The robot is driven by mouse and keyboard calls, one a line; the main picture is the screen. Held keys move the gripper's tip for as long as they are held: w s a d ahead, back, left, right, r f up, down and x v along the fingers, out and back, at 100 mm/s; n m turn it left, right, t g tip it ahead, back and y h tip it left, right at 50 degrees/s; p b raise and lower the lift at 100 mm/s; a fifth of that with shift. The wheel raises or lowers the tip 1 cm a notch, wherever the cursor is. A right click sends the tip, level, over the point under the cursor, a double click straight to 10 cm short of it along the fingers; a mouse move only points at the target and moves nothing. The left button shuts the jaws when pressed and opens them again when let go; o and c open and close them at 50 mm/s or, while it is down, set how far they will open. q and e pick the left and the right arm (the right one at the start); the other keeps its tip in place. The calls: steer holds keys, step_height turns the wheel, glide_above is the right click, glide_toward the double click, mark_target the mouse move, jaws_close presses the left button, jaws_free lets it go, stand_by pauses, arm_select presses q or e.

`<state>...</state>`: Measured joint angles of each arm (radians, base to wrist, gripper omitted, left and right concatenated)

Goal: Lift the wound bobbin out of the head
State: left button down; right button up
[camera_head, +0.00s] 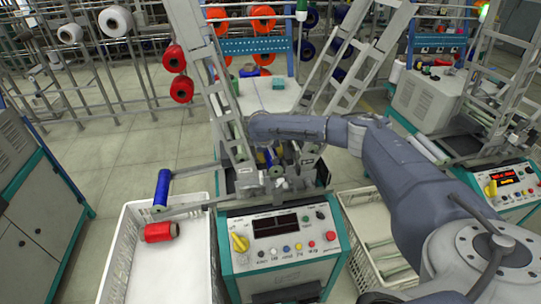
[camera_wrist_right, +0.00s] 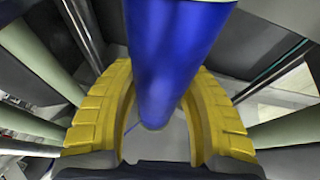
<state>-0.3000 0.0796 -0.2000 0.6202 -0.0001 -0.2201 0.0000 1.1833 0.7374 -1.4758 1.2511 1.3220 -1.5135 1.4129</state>
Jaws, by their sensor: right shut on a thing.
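The wound blue bobbin (camera_wrist_right: 170,55) stands between the two yellow fingers of my right gripper (camera_wrist_right: 162,115) in the right wrist view. The fingers curve around both sides of it, shut on it. In the head view, a small strip of the blue bobbin (camera_head: 261,158) shows in the winding head, beside my right gripper (camera_head: 268,160). My forearm and the frame hide much of it. I cannot tell whether the bobbin is still seated in the head. My left gripper is not in view.
The control panel (camera_head: 280,240) is in front of the head. Another white crate (camera_head: 352,218) stands right. Slanted metal frames rise behind.

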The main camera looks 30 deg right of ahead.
steer(key=c, duration=0.5)
steer(key=shift+c, duration=0.2)
steer(key=shift+s+r, duration=0.25)
steer(key=shift+a, duration=0.1)
steer(key=shift+r, duration=8.5)
steer(key=shift+s+a, duration=1.9)
steer(key=shift+s, duration=3.1)
steer(key=shift+s+a, duration=1.85)
steer(key=shift+s, duration=3.1)
steer(key=shift+s+a, duration=1.9)
steer(key=shift+s, duration=3.1)
